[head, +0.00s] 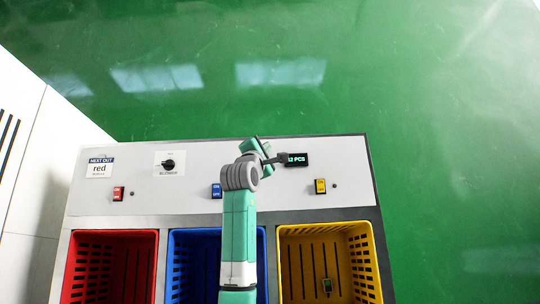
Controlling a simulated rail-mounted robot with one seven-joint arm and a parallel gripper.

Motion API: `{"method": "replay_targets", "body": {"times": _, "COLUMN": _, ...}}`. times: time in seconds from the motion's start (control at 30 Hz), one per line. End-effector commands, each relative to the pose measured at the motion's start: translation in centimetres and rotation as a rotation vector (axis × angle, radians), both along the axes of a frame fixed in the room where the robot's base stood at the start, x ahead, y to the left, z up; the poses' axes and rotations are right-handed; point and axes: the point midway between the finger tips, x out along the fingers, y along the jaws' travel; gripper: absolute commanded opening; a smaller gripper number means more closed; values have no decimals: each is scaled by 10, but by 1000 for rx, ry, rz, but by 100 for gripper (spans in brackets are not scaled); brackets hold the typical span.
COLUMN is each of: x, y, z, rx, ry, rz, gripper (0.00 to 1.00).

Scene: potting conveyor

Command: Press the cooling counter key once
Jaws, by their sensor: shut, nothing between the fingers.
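A dark counter display (298,160) with lit characters ending in "2 PCS" sits on the light panel (220,147), right of its middle. Its left end is covered by my gripper (280,158). My gripper is shut and empty, and in the picture its tips reach the display's left edge. I cannot tell whether they touch the panel. No key labelled as the cooling counter key can be made out; the area just left of the display is hidden by my gripper and wrist.
A red switch (118,193), blue switch (216,190) and yellow switch (320,186) sit above a red bin (113,233), blue bin (190,233) and yellow bin (325,228). A small dark object (327,286) lies in the yellow bin. A black knob (168,164) and "NEXT OUT red" sign (100,167) are left.

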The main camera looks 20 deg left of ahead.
Motion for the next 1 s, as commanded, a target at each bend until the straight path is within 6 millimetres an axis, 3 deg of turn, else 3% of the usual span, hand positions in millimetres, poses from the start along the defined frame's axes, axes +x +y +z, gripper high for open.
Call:
{"method": "replay_targets", "body": {"times": 0.27, "x": 0, "y": 0, "z": -10, "rx": 1, "ry": -1, "rz": -1, "gripper": 0}}
{"method": "replay_targets", "body": {"times": 0.73, "x": 0, "y": 0, "z": -68, "rx": 3, "ry": -2, "rz": -2, "gripper": 0}}
{"method": "replay_targets", "body": {"times": 1.0, "x": 1, "y": 0, "z": -88, "rx": 3, "ry": -2, "rz": -2, "gripper": 0}}
